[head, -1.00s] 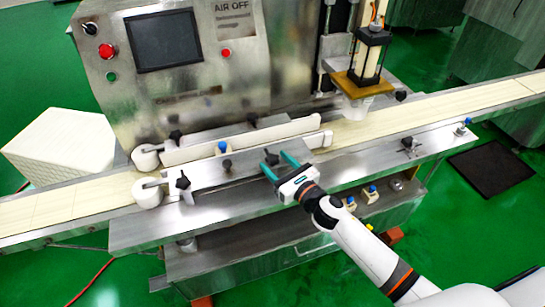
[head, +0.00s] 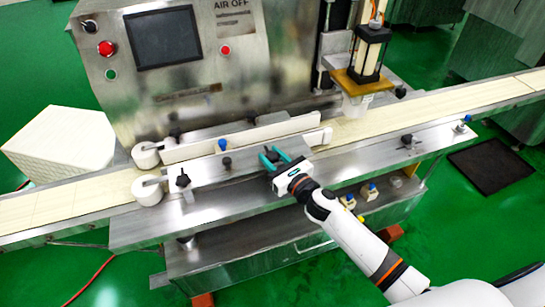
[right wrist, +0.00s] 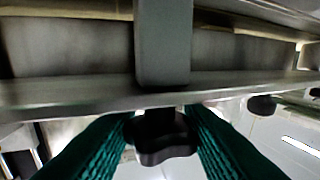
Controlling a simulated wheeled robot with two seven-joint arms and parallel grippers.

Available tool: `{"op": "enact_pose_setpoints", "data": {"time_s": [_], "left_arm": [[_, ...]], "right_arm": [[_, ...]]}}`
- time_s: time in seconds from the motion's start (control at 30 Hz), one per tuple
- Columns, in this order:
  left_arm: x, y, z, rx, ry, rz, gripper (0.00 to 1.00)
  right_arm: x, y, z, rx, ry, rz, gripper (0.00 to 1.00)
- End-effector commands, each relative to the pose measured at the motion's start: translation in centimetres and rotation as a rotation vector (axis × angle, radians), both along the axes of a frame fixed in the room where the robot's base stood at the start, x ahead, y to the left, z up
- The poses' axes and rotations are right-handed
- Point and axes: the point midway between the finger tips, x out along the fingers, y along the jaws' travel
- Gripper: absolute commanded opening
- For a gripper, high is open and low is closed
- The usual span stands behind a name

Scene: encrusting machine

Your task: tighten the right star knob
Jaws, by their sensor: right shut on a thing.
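The right star knob (right wrist: 163,137) is black and lobed. In the right wrist view it sits between my two teal fingers, below a grey metal bracket (right wrist: 163,40). My right gripper (head: 273,157) is shut on this knob at the right part of the front guide rail in the head view. The fingers cover much of the knob there. Another black star knob (head: 183,181) stands at the left end of the guide. My left gripper is not in view.
A dark knob with a blue one behind it (head: 223,145) stands left of my gripper. A nozzle unit (head: 358,85) hangs above the belt.

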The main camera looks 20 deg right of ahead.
Motion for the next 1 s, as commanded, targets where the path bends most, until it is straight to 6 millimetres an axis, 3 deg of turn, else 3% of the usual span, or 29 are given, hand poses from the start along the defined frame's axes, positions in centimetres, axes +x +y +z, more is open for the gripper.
{"op": "enact_pose_setpoints", "data": {"time_s": [0.27, 1.0], "left_arm": [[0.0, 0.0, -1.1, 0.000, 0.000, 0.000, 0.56], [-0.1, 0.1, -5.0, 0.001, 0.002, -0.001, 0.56]], "right_arm": [[0.0, 0.1, -0.2, 0.005, 0.000, -0.120, 0.12], [0.0, 0.1, -0.2, 0.003, 0.001, -0.703, 0.12]]}}
